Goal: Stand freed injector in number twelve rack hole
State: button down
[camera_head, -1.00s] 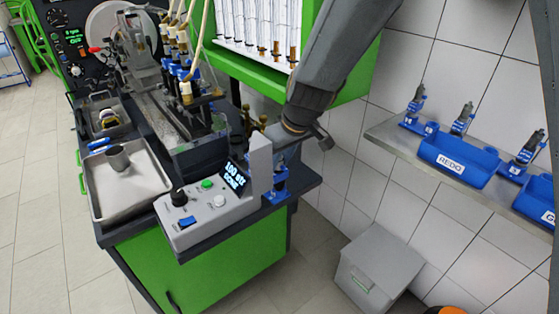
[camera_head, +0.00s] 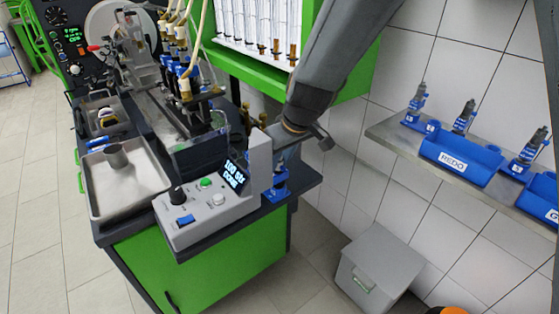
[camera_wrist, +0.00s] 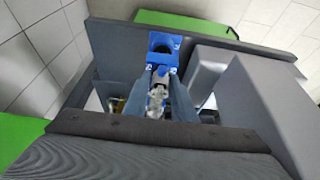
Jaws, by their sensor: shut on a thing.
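The injector (camera_wrist: 157,97), a silver and grey body, sits between the two fingers of my gripper (camera_wrist: 160,100) in the wrist view. The gripper is shut on it. A blue block (camera_wrist: 163,47) with a dark round hole lies just beyond the injector, with small white marks too small to read. Whether the injector is still seated in the blue fitting below cannot be told. In the head view my gripper (camera_head: 286,150) is at the bench's right end, partly hidden behind the control box, above a blue holder (camera_head: 277,183). No rack hole numbered twelve can be made out.
The control box (camera_head: 212,205) with a lit display and upright grey post stands close left of my gripper. A metal tray (camera_head: 155,190) with a cup lies further left. A wall shelf (camera_head: 395,140) at right carries blue holders with injectors (camera_head: 464,115) and a REDO bin (camera_head: 455,163).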

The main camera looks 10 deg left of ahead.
jog(key=shift+f, duration=0.2)
jog(key=c, duration=1.7)
grip_release()
jog(key=shift+c, duration=0.2)
jog(key=shift+r, duration=0.1)
jog(key=p+v, duration=0.5)
jog(key=v, duration=0.6)
jog(key=s+d+f+m+h, duration=0.1)
jog(key=s+d+f+m, duration=0.1)
jog(key=d, duration=0.7)
jog(key=s+d+f+m+g+h+b, duration=0.1)
jog(key=s+d+m, duration=0.3)
jog(key=d, duration=0.6)
jog(key=s+d+f+m+h+b, duration=0.1)
jog(key=s+d+f+m, duration=0.2)
jog(key=s+d, duration=0.4)
jog(key=d, duration=0.3)
jog(key=shift+m+g+h, duration=0.3)
jog(key=shift+m, duration=0.1)
